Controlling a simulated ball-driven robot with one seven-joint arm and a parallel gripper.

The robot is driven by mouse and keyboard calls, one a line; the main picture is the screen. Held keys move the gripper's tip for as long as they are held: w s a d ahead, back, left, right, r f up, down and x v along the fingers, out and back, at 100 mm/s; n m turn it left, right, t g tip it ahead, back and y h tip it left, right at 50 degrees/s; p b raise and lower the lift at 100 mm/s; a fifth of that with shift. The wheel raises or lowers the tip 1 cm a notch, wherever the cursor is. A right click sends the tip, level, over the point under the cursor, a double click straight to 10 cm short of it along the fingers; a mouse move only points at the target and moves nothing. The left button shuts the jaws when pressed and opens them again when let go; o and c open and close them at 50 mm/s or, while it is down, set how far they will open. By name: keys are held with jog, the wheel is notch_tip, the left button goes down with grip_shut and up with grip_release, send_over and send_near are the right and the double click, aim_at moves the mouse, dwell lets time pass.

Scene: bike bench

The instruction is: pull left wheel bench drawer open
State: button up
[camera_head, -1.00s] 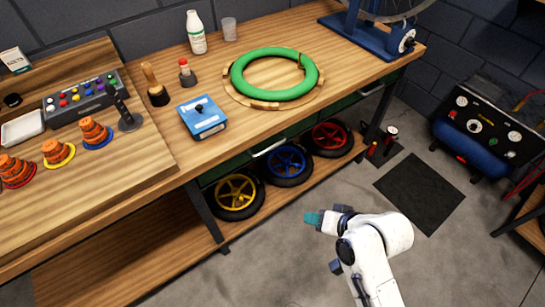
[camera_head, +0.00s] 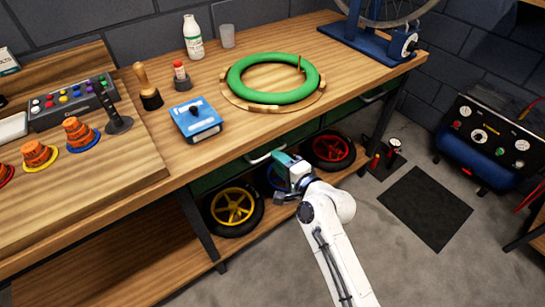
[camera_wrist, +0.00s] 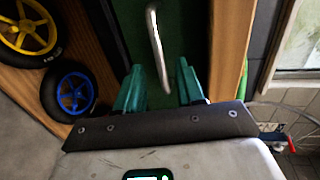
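The left wheel bench drawer (camera_head: 217,178) is a dark green front under the bench top and looks shut. Its pale bar handle (camera_head: 264,154) sits near the middle of the front. In the wrist view the green drawer front (camera_wrist: 132,30) fills the upper middle, with the metal handle (camera_wrist: 156,48) running lengthwise ahead of the fingers. My gripper (camera_head: 283,161) is just to the right of the handle in the head view. In the wrist view my gripper (camera_wrist: 160,78) is open, its teal fingers on either side of the handle's line.
A yellow wheel (camera_head: 233,208), a red wheel (camera_head: 328,150) and a partly hidden blue wheel (camera_wrist: 75,92) rest on the lower shelf. A second drawer's handle (camera_head: 376,96) shows farther right. A green tire (camera_head: 272,78) lies on the bench top.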

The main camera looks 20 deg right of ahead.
jog(key=shift+x, duration=1.8)
jog(key=shift+c, duration=0.4)
grip_shut()
